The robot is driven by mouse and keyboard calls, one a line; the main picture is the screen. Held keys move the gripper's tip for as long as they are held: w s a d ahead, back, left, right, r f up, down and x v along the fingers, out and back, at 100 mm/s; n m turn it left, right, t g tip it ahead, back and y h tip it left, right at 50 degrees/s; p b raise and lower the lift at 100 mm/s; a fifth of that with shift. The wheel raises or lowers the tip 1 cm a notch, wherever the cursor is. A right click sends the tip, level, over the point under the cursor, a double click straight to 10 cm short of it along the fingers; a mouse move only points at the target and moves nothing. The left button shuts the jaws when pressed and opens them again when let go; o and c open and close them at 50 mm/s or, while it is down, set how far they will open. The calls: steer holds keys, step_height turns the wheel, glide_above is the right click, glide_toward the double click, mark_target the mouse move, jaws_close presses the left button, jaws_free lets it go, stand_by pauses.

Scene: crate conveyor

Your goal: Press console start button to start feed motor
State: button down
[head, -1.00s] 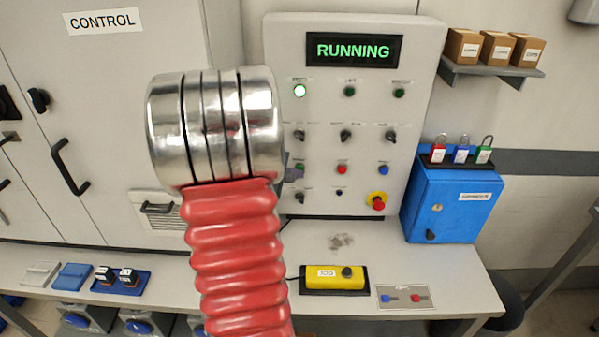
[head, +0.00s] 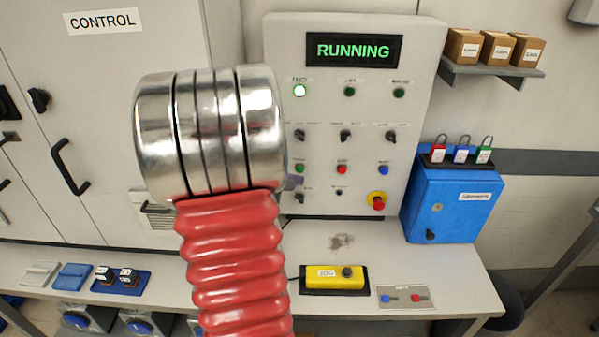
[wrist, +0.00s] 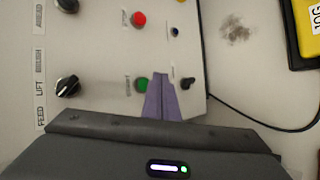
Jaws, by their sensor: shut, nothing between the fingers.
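The grey console (head: 320,210) stands on the bench, with its display (head: 353,50) reading RUNNING in green. The lamp at its upper left (head: 300,91) is lit. The green start button (head: 299,169) sits in the lower left of the panel; it also shows in the wrist view (wrist: 144,84). My gripper (wrist: 161,76) has its purple fingers shut and empty, with the tips beside the green button in the wrist view. Whether they touch the panel I cannot tell. In the head view my arm hides most of the gripper.
A red button (head: 341,169), a blue button (head: 383,170) and a red emergency stop (head: 378,201) are close by on the panel. Several black selector knobs are above them. A yellow jog box (head: 335,280) lies on the bench in front. A blue lock box (head: 452,205) is at right.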

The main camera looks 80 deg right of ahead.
steer(key=a, duration=0.3)
steer(key=shift+s+a, duration=0.35)
steer(key=shift+s, duration=0.05)
stand_by(1.0)
